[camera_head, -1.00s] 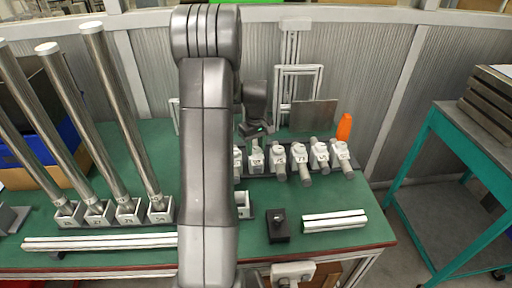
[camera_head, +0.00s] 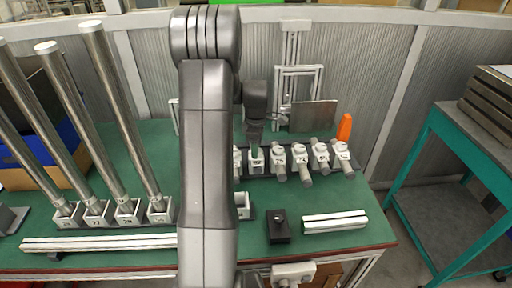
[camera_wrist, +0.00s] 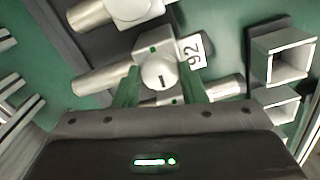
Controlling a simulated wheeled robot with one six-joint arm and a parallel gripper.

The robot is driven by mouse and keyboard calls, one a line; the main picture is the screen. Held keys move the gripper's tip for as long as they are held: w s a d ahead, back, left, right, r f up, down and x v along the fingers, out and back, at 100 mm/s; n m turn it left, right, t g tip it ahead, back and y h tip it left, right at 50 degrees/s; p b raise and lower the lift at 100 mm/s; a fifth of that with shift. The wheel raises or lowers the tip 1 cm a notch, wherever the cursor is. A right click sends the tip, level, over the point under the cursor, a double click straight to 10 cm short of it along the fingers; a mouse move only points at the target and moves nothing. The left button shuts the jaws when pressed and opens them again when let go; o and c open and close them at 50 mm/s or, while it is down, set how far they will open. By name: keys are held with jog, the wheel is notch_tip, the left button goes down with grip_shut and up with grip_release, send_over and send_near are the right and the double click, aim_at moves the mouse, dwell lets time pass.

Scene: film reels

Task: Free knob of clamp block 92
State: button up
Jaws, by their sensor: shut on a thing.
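Clamp block 92 (camera_wrist: 190,52) shows in the wrist view, a pale block with a "92" label. Its round knob (camera_wrist: 159,73), with a dark slot mark, sits between the two green fingers of my gripper (camera_wrist: 161,88). The gripper is shut on the knob. In the head view my gripper (camera_head: 255,142) points down onto clamp block 92 (camera_head: 256,160) in the row at the back of the table. My arm and gripper hide part of that block there.
More clamp blocks (camera_head: 299,155) stand close on the right in the same row. An orange bottle (camera_head: 344,127) stands at the row's right end. A black block (camera_head: 278,226) and white rails (camera_head: 335,220) lie in front. Tall metal tubes (camera_head: 119,115) stand at the left.

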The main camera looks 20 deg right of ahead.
jog(key=shift+n, duration=0.5)
jog(key=o, duration=1)
notch_tip(320, 180, up, 14)
jog(key=shift+f, duration=0.1)
notch_tip(320, 180, down, 14)
jog(key=shift+r, duration=0.1)
dwell(0.7)
